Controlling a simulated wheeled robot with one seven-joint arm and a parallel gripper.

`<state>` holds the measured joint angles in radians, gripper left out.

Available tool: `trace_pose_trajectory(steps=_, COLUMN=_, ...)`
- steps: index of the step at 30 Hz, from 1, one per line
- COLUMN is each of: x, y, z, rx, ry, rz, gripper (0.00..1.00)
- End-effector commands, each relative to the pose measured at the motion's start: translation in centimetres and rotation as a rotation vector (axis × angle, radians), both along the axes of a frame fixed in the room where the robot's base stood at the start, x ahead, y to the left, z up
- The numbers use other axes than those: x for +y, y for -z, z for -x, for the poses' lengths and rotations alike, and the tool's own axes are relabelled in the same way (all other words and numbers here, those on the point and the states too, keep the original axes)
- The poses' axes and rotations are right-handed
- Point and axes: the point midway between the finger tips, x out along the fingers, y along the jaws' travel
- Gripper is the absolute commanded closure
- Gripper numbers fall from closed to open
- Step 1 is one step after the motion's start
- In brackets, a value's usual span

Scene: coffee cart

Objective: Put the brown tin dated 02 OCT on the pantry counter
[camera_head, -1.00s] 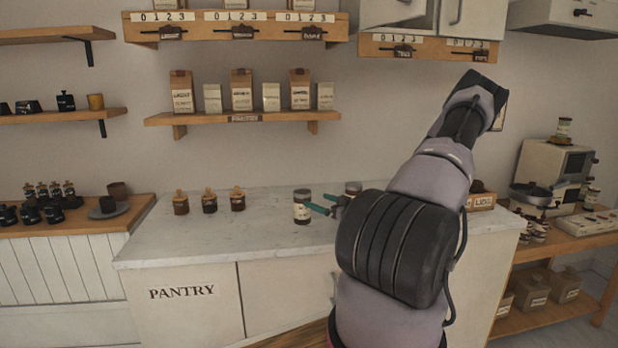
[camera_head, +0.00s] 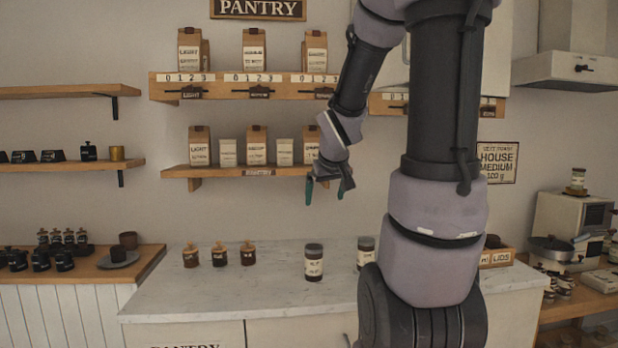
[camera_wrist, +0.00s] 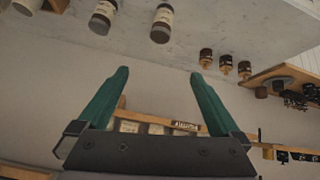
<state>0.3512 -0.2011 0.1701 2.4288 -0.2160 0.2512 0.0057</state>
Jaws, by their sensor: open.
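Two dark brown tins with pale labels stand upright on the white marble pantry counter (camera_head: 220,287). The left tin (camera_head: 314,263) is nearer the front, and the right tin (camera_head: 366,252) is partly hidden by my arm. Their label dates are too small to read, so I cannot tell which is 02 OCT. My gripper (camera_head: 325,189) is open and empty, in the air well above the counter, pointing down. The wrist view is upside down and shows my open green fingers (camera_wrist: 159,74) apart from both the left tin (camera_wrist: 161,23) and the right tin (camera_wrist: 103,17).
Several small wooden-topped jars (camera_head: 219,254) stand left of the tins. A wall shelf of bags (camera_head: 256,146) is close behind my gripper. A lids box (camera_head: 497,257) is at the counter's right end. The counter's front left is clear.

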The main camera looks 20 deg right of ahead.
Motion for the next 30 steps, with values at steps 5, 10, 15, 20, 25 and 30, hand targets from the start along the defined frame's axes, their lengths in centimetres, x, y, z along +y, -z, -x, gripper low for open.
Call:
trace_pose_trajectory(steps=5, x=5.3, y=-4.8, z=7.0, rx=-0.005, ry=0.079, rz=-0.174, gripper=0.00)
trace_pose_trajectory(steps=10, x=9.5, y=-7.1, z=13.1, rx=0.021, ry=0.099, rz=-0.365, gripper=0.00)
trace_pose_trajectory(steps=15, x=11.8, y=-7.9, z=16.5, rx=0.051, ry=0.092, rz=-0.479, gripper=0.00)
trace_pose_trajectory(steps=20, x=12.2, y=-8.0, z=17.2, rx=0.060, ry=0.091, rz=-0.501, gripper=0.00)
trace_pose_trajectory(steps=25, x=12.2, y=-8.0, z=17.1, rx=0.060, ry=0.091, rz=-0.500, gripper=0.00)
trace_pose_trajectory(steps=30, x=12.1, y=-8.0, z=17.1, rx=0.059, ry=0.092, rz=-0.499, gripper=0.00)
